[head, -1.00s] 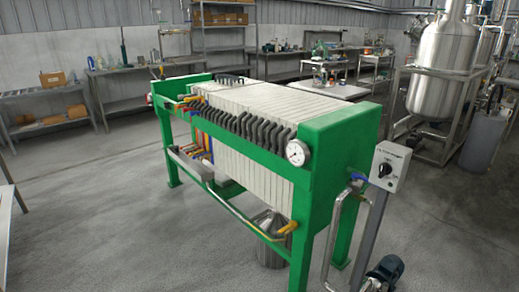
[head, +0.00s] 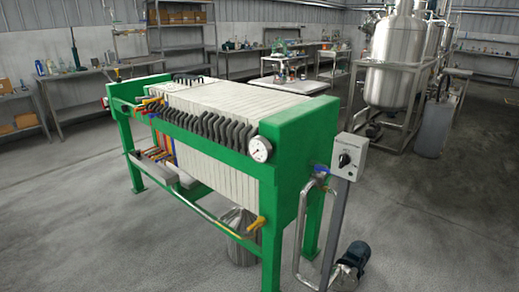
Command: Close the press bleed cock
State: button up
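The green-framed filter press (head: 190,139) stands in the middle of the head view, with a row of pale plates and black handles. A yellow-handled cock (head: 257,222) sits at the right end of the pipe along its lower front. A blue-handled cock (head: 322,170) is on the pipe at its right end. Other small coloured handles (head: 150,101) show at its left end. I cannot tell which of these is the bleed cock, or how far any is turned. My gripper is not in view.
A round gauge (head: 259,149) is on the press. The floor in front is clear.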

aim_at(254, 225)
jog(key=i+j, duration=0.15)
jog(key=i, duration=0.3)
jog(key=i+j, duration=0.1)
jog(key=i, duration=0.3)
